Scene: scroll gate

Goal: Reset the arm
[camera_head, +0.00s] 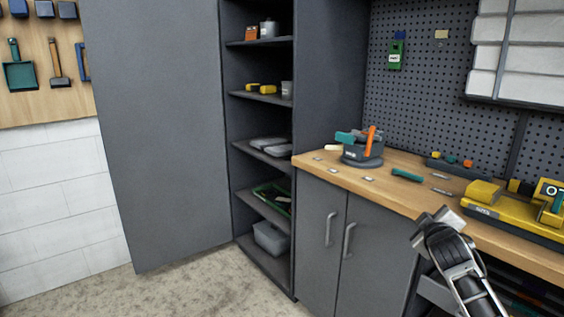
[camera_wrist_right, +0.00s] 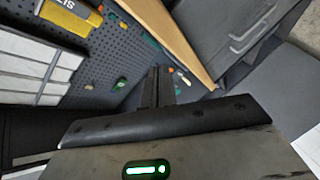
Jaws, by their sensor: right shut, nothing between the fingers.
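My right arm comes in from the bottom right of the head view. Its gripper (camera_head: 438,220) is in front of the wooden workbench (camera_head: 335,172), over the bench's front edge in the picture. In the right wrist view the fingers of my right gripper (camera_wrist_right: 158,85) are together, with nothing between them. I cannot tell how far the gripper is from the bench edge. My left gripper is in neither view.
The bench carries a tool caddy (camera_head: 362,150), a teal-handled tool (camera_head: 407,175) and a yellow case (camera_head: 495,208). Grey cabinet doors (camera_head: 322,235) close its front. A tall shelf cabinet stands with its door (camera_head: 160,130) open. The floor (camera_head: 190,285) at left is clear.

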